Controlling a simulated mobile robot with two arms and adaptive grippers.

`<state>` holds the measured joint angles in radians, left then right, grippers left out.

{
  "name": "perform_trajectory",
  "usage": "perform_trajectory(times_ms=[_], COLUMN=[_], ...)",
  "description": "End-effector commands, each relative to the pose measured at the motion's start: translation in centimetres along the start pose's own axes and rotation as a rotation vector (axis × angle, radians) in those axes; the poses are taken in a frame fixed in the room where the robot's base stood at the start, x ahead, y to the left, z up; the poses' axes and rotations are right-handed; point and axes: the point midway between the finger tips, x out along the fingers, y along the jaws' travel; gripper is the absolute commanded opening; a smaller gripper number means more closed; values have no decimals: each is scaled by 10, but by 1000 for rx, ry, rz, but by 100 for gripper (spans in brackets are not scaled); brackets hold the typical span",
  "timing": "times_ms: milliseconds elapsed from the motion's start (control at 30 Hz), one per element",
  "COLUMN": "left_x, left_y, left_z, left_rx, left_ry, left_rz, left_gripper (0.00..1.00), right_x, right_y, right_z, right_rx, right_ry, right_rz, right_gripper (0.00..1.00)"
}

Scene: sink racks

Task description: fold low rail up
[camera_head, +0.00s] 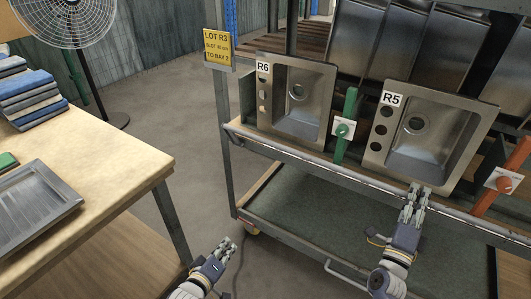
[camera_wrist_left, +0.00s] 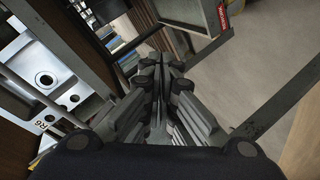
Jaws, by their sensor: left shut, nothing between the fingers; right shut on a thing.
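The low rail (camera_head: 300,161) is a long metal bar along the front edge of the rack, below the steel sinks R6 (camera_head: 318,122) and R5 (camera_head: 440,165). My right gripper (camera_head: 419,190) is shut on the rail just below R5; its fingers hide that stretch, and their tips reach the sink's lower edge. My left gripper (camera_head: 229,243) is shut and empty, low in front of the rack's left post, apart from the rail. Its closed fingers (camera_wrist_left: 160,85) fill the middle of the left wrist view, where R6 (camera_wrist_left: 47,78) shows at the left.
A green upright (camera_head: 349,108) stands between the sinks and an orange one (camera_head: 508,175) right of R5. A yellow sign (camera_head: 217,46) hangs on the left post. A table (camera_head: 125,165) with folded cloths and a tray stands left. Floor between is clear.

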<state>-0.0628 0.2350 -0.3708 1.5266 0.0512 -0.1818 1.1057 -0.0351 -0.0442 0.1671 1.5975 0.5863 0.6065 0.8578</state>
Motion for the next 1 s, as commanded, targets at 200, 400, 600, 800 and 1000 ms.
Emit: perform_trajectory(times_ms=[200, 400, 600, 800, 1000], left_x=[18, 13, 8, 22, 54], left_y=[90, 148, 173, 188, 213], left_z=[-56, -88, -100, -105, -112], left_rx=[-288, -486, -575, -587, -586], left_ry=[59, 18, -23, -28, -27], left_rz=[325, 556, 658, 672, 672], left_gripper=[0, 0, 0, 0, 0], right_x=[0, -1, -1, -1, -1], right_y=[1, 1, 2, 2, 2], right_z=[0, 0, 0, 0, 0], right_rx=[0, 0, 0, 0, 0], right_ry=[0, -1, -1, -1, -1], right_rz=[3, 3, 4, 4, 4], right_gripper=[0, 0, 0, 0, 0])
